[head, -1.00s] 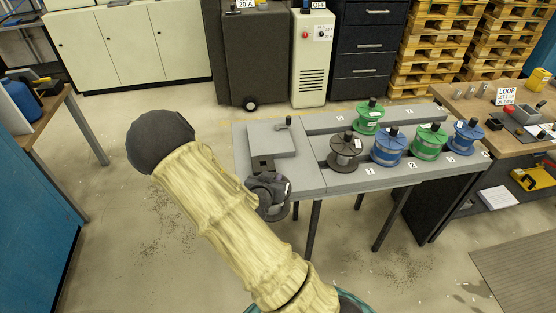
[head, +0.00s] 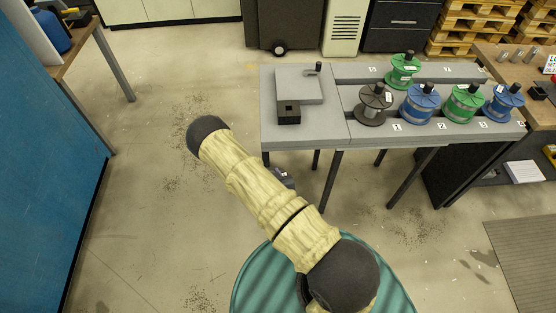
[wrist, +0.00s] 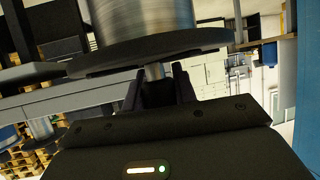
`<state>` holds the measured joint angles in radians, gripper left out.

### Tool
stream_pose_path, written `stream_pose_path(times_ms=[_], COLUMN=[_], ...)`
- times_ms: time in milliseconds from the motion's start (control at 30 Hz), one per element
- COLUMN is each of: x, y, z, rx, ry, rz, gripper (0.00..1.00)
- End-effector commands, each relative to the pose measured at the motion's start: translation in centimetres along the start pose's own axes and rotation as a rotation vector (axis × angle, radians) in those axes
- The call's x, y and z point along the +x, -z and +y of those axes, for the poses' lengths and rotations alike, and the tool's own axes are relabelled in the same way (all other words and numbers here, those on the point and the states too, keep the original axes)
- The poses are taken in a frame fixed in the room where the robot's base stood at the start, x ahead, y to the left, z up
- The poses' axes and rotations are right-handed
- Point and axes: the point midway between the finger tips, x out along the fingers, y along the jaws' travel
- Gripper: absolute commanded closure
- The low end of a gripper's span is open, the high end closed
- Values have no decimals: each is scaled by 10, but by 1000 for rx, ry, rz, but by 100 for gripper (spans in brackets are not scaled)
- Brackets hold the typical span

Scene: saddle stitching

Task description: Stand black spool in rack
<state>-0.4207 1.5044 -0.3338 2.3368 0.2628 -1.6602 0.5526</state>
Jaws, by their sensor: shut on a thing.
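My gripper (wrist: 167,88) is shut on the short knob of a black spool (wrist: 150,48) with a black flange and silver winding. The spool fills the top of the wrist view, and its far end is cut off. In the head view the held spool is hidden behind my arm, and only a dark bit of my gripper (head: 284,178) shows below the table's front edge. The grey rack (head: 352,98) is on the table, right of and beyond my gripper. Another dark spool (head: 374,104) stands upright at the front, by label 1.
A green spool (head: 404,70) stands in the back row. Blue (head: 420,104), green (head: 463,103) and blue (head: 503,102) spools stand along the front. A grey block fixture (head: 299,88) sits at the table's left. Open floor lies left of the table; a blue panel (head: 50,150) stands farther left.

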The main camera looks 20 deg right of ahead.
Motion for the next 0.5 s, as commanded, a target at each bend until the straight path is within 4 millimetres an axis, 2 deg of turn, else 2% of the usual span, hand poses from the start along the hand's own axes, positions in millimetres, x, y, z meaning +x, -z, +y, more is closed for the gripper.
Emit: stream_pose_path(times_ms=[167, 500], x=[5, 5], y=[-29, -28], z=[-13, -14], rx=[-40, -43], ry=[83, 85], rz=[1, 2], gripper=[100, 100])
